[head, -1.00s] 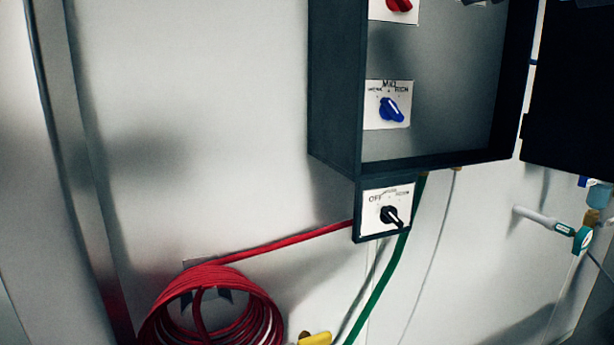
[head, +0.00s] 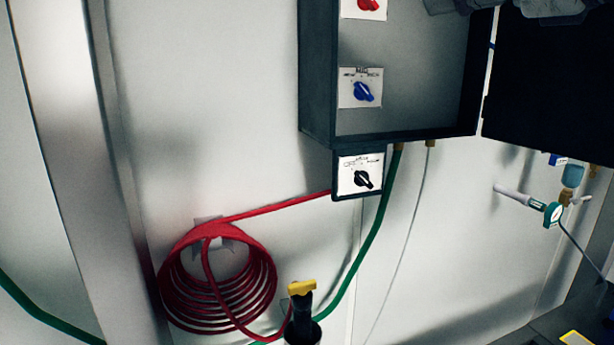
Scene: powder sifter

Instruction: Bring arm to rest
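Neither gripper can be clearly made out in the head view. Grey, blurred shapes at the top right edge, in front of the open cabinet and its door, may be part of one of my arms. They are cut off by the frame, and no fingertips can be made out. No arm comes in from the left.
A dark open wall cabinet (head: 317,75) holds a red knob (head: 368,4) and a blue knob (head: 363,91). A black switch (head: 362,179) sits below it. A coiled red hose (head: 217,290), a yellow-handled valve (head: 302,288) and a green hose (head: 372,228) are lower down.

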